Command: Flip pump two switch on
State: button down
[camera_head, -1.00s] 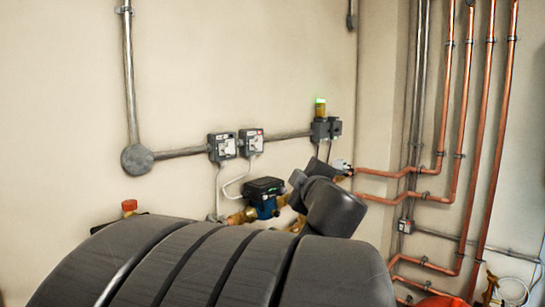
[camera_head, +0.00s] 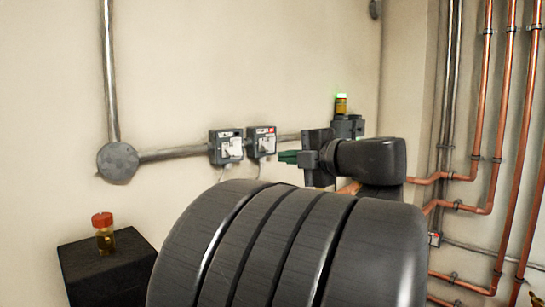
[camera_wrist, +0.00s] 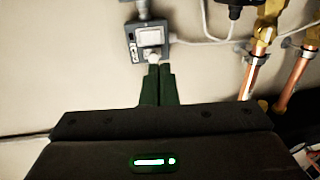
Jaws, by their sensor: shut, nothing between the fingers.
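Two grey switch boxes with pale faceplates hang side by side on the wall in the head view: a left box (camera_head: 227,146) and a right box (camera_head: 262,142) with a red mark on its plate. Labels are too small to read, so I cannot tell which is pump two. My gripper (camera_head: 282,157) is just right of the right box, its green fingers pointing left. In the wrist view my gripper (camera_wrist: 159,68) is shut and empty, fingertips at the lower edge of one switch box (camera_wrist: 133,45), by its pale knob (camera_wrist: 152,56). I cannot tell if they touch.
A grey conduit (camera_head: 175,154) runs to the boxes from a round junction box (camera_head: 117,161). A green-lit beacon (camera_head: 341,103) stands to the right. Copper pipes (camera_head: 507,100) line the right wall.

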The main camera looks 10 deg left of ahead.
aim_at(240, 155)
jog(key=p+x, duration=0.1)
jog(key=x, duration=1.3)
jog(key=shift+a, duration=0.1)
jog(key=shift+w+a+r+p, duration=0.1)
jog(key=shift+w+a+p, duration=0.1)
jog(key=shift+p, duration=0.35)
jog(key=shift+d, duration=0.1)
jog(key=shift+s+f, duration=0.1)
jog(key=shift+f, duration=0.1)
